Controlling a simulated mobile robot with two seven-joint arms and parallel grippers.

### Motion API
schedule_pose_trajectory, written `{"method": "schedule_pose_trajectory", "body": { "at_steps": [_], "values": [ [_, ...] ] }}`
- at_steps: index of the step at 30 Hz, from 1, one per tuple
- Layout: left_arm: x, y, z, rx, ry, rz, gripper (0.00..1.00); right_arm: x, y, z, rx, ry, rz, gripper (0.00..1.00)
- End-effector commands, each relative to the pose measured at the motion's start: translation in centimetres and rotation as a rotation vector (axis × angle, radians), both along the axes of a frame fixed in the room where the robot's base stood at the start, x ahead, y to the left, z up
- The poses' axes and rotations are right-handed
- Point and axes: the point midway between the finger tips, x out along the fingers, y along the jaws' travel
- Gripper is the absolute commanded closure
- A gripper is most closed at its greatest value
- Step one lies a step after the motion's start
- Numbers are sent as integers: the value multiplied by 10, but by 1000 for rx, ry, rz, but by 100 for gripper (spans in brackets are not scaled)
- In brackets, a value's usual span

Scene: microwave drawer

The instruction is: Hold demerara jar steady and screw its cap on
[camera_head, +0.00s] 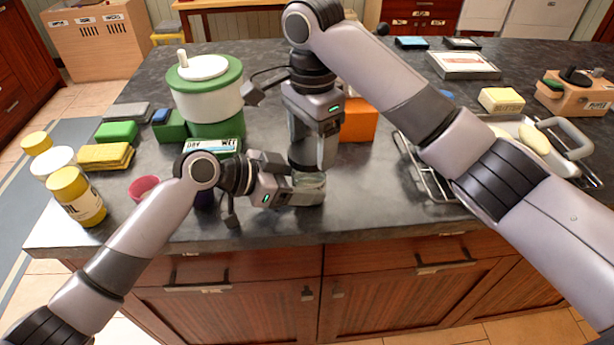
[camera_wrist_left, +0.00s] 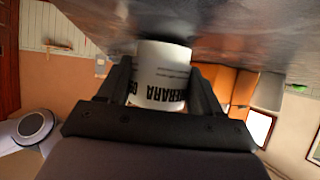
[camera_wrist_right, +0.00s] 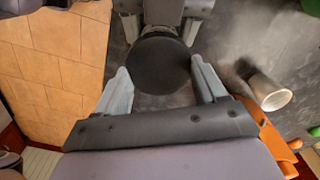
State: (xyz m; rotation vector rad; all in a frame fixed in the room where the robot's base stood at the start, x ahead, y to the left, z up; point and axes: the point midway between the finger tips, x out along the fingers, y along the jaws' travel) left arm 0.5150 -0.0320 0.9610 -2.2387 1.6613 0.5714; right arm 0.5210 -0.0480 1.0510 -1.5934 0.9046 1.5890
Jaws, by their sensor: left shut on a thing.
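The demerara jar (camera_wrist_left: 160,75) shows in the left wrist view with a white label and dark lettering, between the fingers of my left gripper (camera_wrist_left: 162,92). In the head view my left gripper (camera_head: 303,190) is shut on the jar near the counter's front edge. My right gripper (camera_head: 309,165) points down from directly above it. In the right wrist view a dark round cap (camera_wrist_right: 158,66) lies between the spread fingers of my right gripper (camera_wrist_right: 160,82), over the jar. The cap hides the jar's mouth and thread, so I cannot tell how it is seated.
An orange box (camera_head: 358,122) stands behind my right gripper. A green-and-white pot (camera_head: 207,90) and yellow-capped jars (camera_head: 78,195) are on the left. A wire rack (camera_head: 425,170) is on the right. A pale cylinder (camera_wrist_right: 270,92) stands near the jar in the right wrist view.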

Motion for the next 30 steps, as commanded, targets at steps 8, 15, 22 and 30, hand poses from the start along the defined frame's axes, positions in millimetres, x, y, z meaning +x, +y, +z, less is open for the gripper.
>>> {"method": "schedule_pose_trajectory", "body": {
  "at_steps": [8, 15, 22, 30],
  "values": [
    [3, 3, -1, 2, 1, 12, 90, -1, -1, 0, -4, 7, -185, 66],
    [4, 4, -1, 2, 0, 15, 90, -1, -1, 0, -4, 7, -387, 66],
    [4, 5, -1, 2, 1, 16, 90, -1, -1, 0, -6, 7, -518, 66],
    [4, 5, -1, 2, 0, 16, 90, -1, -2, 0, -7, 5, -777, 66]
  ]
}}
